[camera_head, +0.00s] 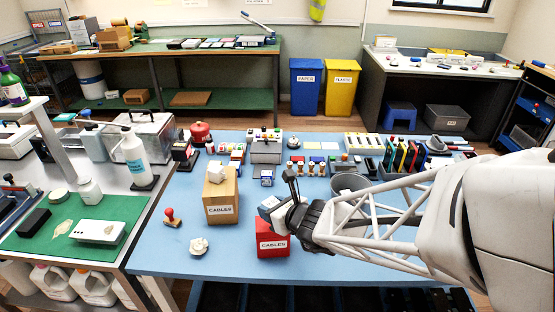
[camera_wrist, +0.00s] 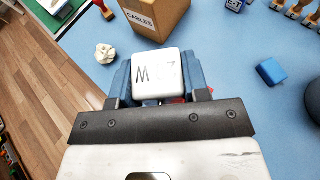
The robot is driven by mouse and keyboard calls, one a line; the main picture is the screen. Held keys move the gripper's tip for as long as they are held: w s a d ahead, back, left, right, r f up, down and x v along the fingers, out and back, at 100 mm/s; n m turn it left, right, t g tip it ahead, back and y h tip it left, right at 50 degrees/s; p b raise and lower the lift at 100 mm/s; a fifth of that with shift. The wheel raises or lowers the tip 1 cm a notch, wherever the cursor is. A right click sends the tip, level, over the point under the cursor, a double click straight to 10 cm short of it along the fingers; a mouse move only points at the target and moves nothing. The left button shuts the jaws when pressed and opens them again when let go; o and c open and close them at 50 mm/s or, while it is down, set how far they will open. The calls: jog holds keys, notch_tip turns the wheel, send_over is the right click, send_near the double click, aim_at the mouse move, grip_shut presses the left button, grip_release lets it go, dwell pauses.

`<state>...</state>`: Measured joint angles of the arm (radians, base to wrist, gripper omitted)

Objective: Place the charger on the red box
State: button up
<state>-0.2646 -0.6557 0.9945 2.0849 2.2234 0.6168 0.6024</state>
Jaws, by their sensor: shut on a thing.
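In the wrist view, my gripper (camera_wrist: 158,85) is shut on a white rounded block with dark marks on its face, which I take to be the charger (camera_wrist: 157,72). The blue fingers sit on its left and right sides. In the head view, my gripper (camera_head: 281,208) is just above the red box (camera_head: 272,246) marked CABLES, near the table's front edge. Only a little red shows past the gripper in the wrist view, so I cannot tell whether the charger touches the box.
A cardboard box (camera_head: 222,210) marked CABLES, with a white item on top, stands behind and left of the red box. A crumpled white piece (camera_head: 198,246) and a red stamp (camera_head: 171,217) lie to the left. A small blue block (camera_wrist: 271,71) lies at right in the wrist view.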

jog(key=shift+w+a, duration=0.3)
jog(key=shift+w, duration=0.45)
jog(key=shift+f, duration=0.1)
jog(key=shift+f, duration=1.7)
jog(key=shift+f, duration=0.15)
jog(key=o, duration=0.9)
jog(key=shift+o, duration=0.2)
jog(key=shift+r, duration=0.2)
jog(key=v, duration=1.2)
